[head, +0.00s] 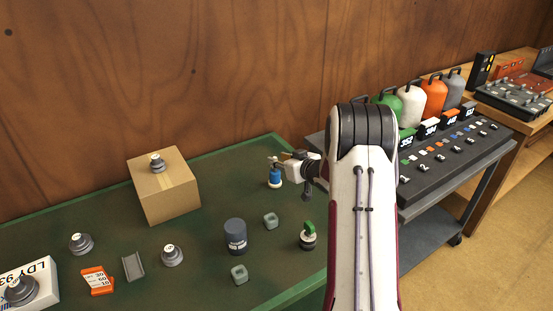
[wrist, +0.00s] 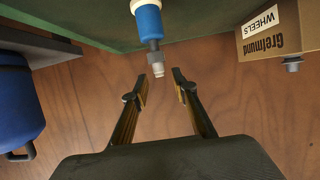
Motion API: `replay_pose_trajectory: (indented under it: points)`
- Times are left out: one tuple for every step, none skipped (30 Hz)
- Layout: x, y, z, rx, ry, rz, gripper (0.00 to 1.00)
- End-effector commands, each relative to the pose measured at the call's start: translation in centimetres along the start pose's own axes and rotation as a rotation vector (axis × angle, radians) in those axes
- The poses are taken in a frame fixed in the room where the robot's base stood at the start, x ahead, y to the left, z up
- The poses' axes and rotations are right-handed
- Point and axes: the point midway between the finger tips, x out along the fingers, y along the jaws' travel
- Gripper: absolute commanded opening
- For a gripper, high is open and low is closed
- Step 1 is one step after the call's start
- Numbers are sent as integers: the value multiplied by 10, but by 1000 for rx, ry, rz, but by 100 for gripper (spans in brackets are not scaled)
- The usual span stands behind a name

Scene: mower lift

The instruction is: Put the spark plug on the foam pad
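A blue piece with a white base and a narrow grey metal tip (head: 275,176) stands upright near the table's back right edge; it may be the spark plug, but I cannot be sure. It also shows in the wrist view (wrist: 148,22), upside down, its tip pointing between my fingers. My gripper (head: 279,157) is at the height of its tip, coming in from the right. I cannot identify a foam pad for certain; part of the scene is hidden behind my arm.
The green table (head: 100,225) holds a cardboard box (head: 165,195) with a grey knobbed weight on top, a dark cylinder (head: 235,237), a green-handled piece (head: 308,236), small grey blocks (head: 270,220) and an orange number card (head: 97,281). A cart (head: 440,165) with canisters stands right.

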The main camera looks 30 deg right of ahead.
Motion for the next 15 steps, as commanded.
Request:
replay_pose_trajectory:
  points:
    - [-8,1,-1,1,1,2,28]
    - [-11,1,-1,1,1,2,28]
    - [-16,1,-1,1,1,2,28]
    - [-20,1,-1,1,1,2,28]
    - [-23,1,-1,1,0,2,28]
    - [-28,1,-1,1,1,2,28]
    - [-32,1,0,1,1,2,28]
    - [-37,1,-1,1,1,3,28]
    - [-42,2,-1,0,2,3,28]
    - [-46,1,-1,1,1,2,28]
    - [-49,1,-1,0,1,2,28]
    - [-54,1,-1,0,1,2,28]
    - [-58,1,0,0,1,2,28]
    - [-62,1,-1,0,1,2,28]
    - [-66,1,0,1,1,2,28]
